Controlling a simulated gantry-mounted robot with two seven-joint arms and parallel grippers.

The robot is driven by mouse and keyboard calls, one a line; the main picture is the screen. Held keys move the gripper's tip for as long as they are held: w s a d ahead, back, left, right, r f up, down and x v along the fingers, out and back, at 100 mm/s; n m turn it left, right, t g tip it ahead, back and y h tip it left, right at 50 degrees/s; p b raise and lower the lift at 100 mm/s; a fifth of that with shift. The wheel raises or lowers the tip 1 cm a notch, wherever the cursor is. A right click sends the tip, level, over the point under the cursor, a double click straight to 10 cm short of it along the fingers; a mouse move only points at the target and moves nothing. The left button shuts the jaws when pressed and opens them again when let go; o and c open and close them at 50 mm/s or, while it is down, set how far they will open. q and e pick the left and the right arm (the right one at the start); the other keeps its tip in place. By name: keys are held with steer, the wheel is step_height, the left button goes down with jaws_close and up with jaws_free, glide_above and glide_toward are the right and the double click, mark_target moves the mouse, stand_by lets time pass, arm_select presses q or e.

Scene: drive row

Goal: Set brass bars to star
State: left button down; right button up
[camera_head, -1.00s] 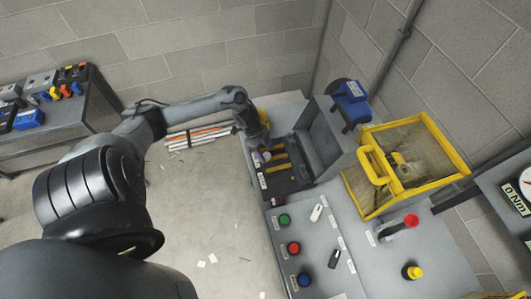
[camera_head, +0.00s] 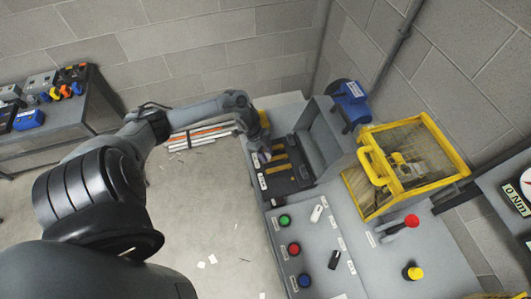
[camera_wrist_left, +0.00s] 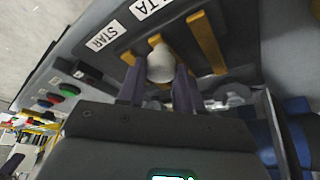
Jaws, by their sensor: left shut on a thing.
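The brass bars lie side by side on a dark panel (camera_head: 298,178); the head view shows them as yellow strips, one of them the near bar (camera_head: 277,168). In the left wrist view a long bar (camera_wrist_left: 206,42) stands right of the DELTA label (camera_wrist_left: 152,8), and shorter brass pieces show by the STAR label (camera_wrist_left: 104,35). My left gripper (camera_head: 264,155) is at the panel's left edge. In the wrist view its purple fingers (camera_wrist_left: 158,88) are shut on a pale rounded knob (camera_wrist_left: 160,65) at the bars. The knob hides part of the brass behind it. My right gripper is out of view.
Green (camera_head: 285,220), red (camera_head: 294,249) and blue (camera_head: 304,280) buttons sit on the bench front. A raised grey cover (camera_head: 327,140) stands right of the bars. A yellow-framed guard (camera_head: 410,160) and a red-knobbed lever (camera_head: 411,221) are farther right.

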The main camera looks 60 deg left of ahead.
mark_target(269, 171)
arm_select(q)
steer(key=shift+d+r+p, duration=0.15)
steer(key=shift+d+p, duration=0.05)
steer(key=shift+p, duration=0.15)
steer(key=d+p, duration=0.2)
steer(key=s+d+p, duration=0.1)
steer(key=d, duration=0.1)
steer(key=shift+d+p, duration=0.35)
steer(key=shift+d, duration=0.15)
steer(key=c, duration=1)
jaws_free()
steer(key=shift+c, duration=0.2)
steer(key=shift+o, duration=1.4)
